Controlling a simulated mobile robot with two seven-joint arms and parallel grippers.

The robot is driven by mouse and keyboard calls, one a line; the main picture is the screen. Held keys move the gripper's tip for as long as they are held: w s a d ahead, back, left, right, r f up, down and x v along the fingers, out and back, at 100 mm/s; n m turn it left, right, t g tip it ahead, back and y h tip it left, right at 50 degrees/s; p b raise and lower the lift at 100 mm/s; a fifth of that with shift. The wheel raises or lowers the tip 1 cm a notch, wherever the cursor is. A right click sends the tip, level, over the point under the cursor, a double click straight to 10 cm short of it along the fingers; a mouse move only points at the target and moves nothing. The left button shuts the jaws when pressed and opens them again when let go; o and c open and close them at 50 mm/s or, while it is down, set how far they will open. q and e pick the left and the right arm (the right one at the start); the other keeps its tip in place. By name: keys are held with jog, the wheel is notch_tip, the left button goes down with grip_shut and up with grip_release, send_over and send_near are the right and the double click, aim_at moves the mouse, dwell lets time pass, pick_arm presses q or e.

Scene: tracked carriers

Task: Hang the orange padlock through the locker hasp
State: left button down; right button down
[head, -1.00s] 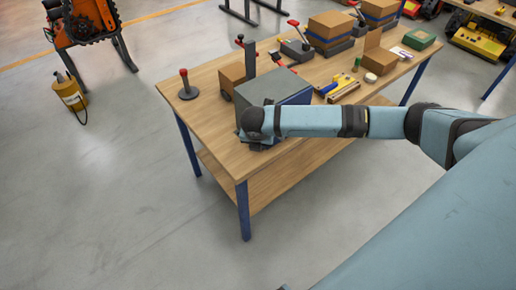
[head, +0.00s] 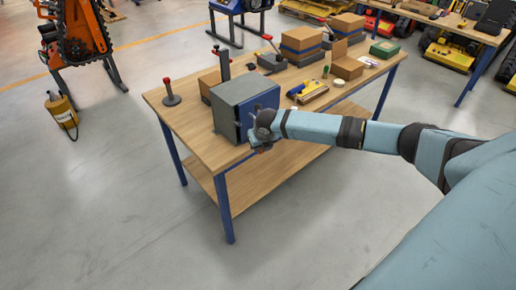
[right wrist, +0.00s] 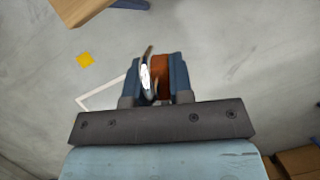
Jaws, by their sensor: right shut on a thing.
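The locker (head: 228,108) is a small grey box with a blue door (head: 268,100), standing on the near part of the wooden workbench in the head view. My right gripper (head: 262,150) is in front of the door, low at its near edge, and partly covers it. In the right wrist view my right gripper (right wrist: 160,64) is shut on the orange padlock (right wrist: 161,72). Its shiny metal shackle (right wrist: 147,72) shows beside the orange body between the fingers. The padlock cannot be made out in the head view. The hasp cannot be made out clearly. My left gripper is not in view.
The workbench (head: 190,128) holds a red-topped post (head: 169,92) on the left. A yellow and blue tool (head: 308,92) and several cardboard boxes (head: 347,68) stand behind and to the right of the locker. Floor in front is clear.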

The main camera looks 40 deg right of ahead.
jog(key=shift+w, duration=0.15)
jog(key=shift+d+r+p, duration=0.1)
jog(key=shift+p, duration=0.3)
jog(key=shift+w+a+b, duration=0.15)
jog(key=shift+w+b, duration=0.5)
jog(key=shift+w, duration=1)
jog(key=shift+w+a+b, duration=0.15)
jog(key=shift+w+b, duration=0.45)
jog(key=shift+w, duration=1)
jog(key=shift+w+a+b, duration=0.15)
jog(key=shift+w+b, duration=0.5)
jog(key=shift+w, duration=1)
jog(key=shift+f+p, duration=0.3)
jog(key=shift+f, duration=0.1)
